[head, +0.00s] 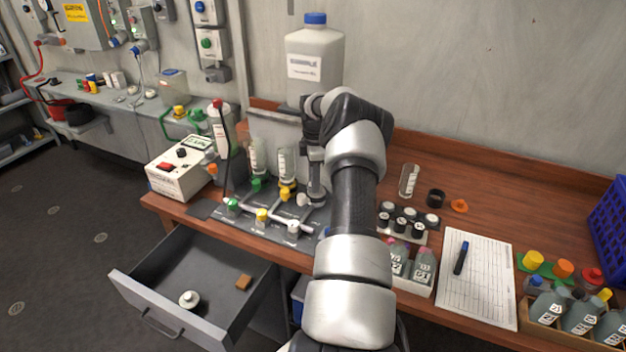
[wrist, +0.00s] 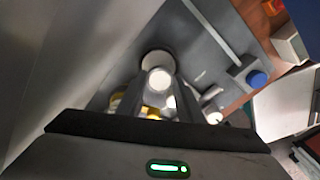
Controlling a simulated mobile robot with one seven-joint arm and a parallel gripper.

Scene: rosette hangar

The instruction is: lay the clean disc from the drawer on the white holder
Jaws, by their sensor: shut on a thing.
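My gripper (head: 315,192) points down over the grey valve board at the back of the bench. In the wrist view its fingers (wrist: 160,95) are closed around a small white round piece (wrist: 159,79). A grey round part lies just beyond that piece; I cannot tell whether they touch. Which part is the white holder is unclear, as my arm and fingers hide much of this spot. The drawer (head: 120,285) stands open below the bench. In it lie a white round thing with a knob (head: 189,299) and a small orange-brown block (head: 243,282).
Clear upright tubes (head: 257,160) and coloured valves stand left of my gripper. A large white jug (head: 314,60) stands behind. A white box with a display (head: 182,172) is at the left. Small bottles (head: 397,258) and a paper sheet (head: 476,275) are on the right.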

